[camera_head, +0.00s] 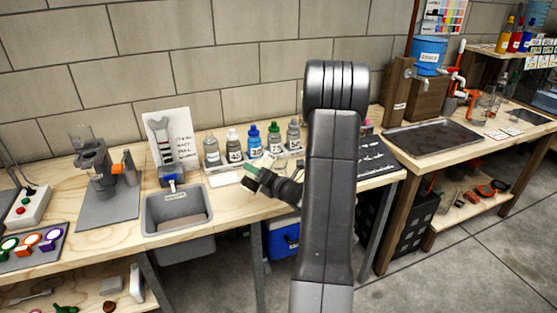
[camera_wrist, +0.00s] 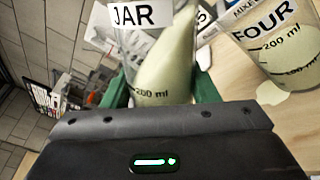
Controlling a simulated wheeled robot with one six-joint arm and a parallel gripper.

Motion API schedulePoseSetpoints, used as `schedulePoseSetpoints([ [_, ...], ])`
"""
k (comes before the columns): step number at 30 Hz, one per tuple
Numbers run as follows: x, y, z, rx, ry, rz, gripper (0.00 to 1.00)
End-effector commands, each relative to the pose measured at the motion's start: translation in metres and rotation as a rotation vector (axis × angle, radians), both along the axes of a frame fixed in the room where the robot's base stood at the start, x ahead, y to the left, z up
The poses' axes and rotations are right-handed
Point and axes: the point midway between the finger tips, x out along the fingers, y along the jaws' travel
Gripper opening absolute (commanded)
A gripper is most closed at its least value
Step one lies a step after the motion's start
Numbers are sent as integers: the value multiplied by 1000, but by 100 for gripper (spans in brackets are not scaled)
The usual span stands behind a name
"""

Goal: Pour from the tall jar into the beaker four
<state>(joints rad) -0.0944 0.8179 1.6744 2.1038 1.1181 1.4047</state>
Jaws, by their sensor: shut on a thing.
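The jar (camera_wrist: 145,55), clear with a white JAR label and a 200 ml mark, holds pale yellow-green liquid lying along its right side in the wrist view. It is tilted. My gripper (camera_wrist: 160,88), with green fingers, is shut on it. The beaker (camera_wrist: 282,45), clear and labelled FOUR, is just right of the jar and has pale liquid inside. The jar's mouth is outside the wrist view, so I cannot tell whether liquid is flowing. In the head view my gripper (camera_head: 254,173) is over the bench front; jar and beaker cannot be made out there.
A pale patch (camera_wrist: 271,93) shows beside the beaker's base, possibly spilled liquid. Several labelled bottles (camera_head: 252,140) stand in a rack behind my gripper. A grey sink bin (camera_head: 178,196) is to the left. A black card (camera_head: 376,157) is to the right. My arm hides the bench middle.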

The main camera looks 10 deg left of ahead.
Motion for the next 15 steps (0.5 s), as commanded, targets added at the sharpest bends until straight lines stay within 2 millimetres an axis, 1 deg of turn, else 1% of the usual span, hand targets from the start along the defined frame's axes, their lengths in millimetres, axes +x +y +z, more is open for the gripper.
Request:
schedulePoseSetpoints([
  [15, 0, 1, 4, 17, 25, 1, 15],
])
